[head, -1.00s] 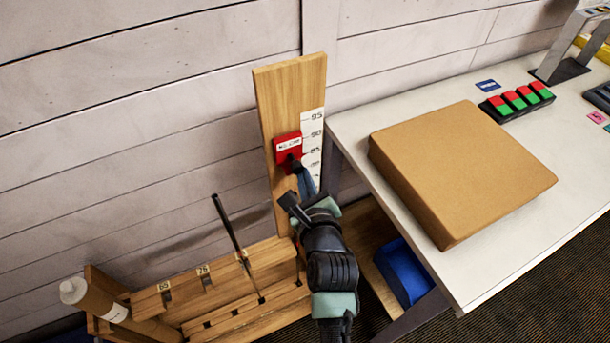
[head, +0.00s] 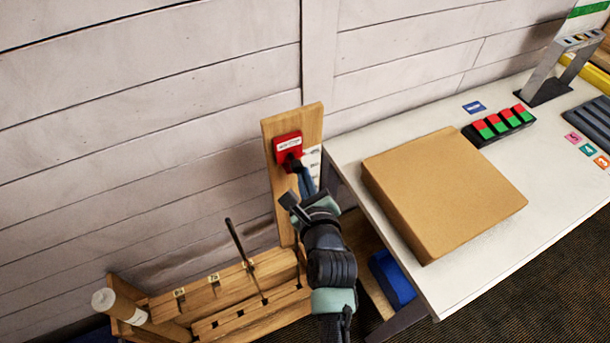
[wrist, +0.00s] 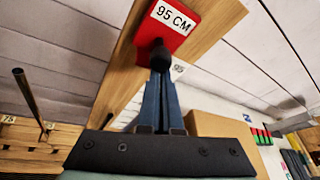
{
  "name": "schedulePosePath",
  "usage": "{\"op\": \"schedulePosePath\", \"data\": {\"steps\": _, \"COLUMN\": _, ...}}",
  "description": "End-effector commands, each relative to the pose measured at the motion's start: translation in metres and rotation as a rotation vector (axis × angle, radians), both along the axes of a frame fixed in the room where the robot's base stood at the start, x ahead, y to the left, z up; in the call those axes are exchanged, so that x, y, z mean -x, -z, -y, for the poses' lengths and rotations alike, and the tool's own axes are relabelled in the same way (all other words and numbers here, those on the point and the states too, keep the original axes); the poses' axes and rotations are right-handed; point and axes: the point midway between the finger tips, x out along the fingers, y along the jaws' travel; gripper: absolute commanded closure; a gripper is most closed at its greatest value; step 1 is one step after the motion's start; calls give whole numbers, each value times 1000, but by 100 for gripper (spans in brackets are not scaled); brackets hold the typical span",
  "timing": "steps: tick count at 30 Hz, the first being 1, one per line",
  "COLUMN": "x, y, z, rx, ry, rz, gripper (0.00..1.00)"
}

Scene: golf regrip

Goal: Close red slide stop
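The red slide stop (head: 288,143) is a block with a white label and a dark knob, near the top of the upright wooden board (head: 312,124). In the wrist view the red slide stop (wrist: 188,40) has a label reading "95 CM". My gripper (head: 299,172) reaches up to the stop from below. In the wrist view the blue fingers of my gripper (wrist: 160,78) are close together at the dark knob (wrist: 160,58) and appear shut on it. The exact contact at the fingertips is partly hidden by the knob.
A white table (head: 345,148) with a brown box (head: 445,190) stands right of the board. Red-green blocks (head: 495,124) sit behind the box. A plank wall is behind.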

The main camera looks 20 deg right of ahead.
Motion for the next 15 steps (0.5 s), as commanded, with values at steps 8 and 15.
{"op": "schedulePosePath", "data": {"steps": 8, "x": -3, "y": 1, "z": 0, "rx": 3, "ry": -2, "rz": 14, "gripper": 100}}
{"op": "schedulePosePath", "data": {"steps": 15, "x": -4, "y": 42, "z": 9, "rx": -1, "ry": -3, "rz": 5, "gripper": 100}}
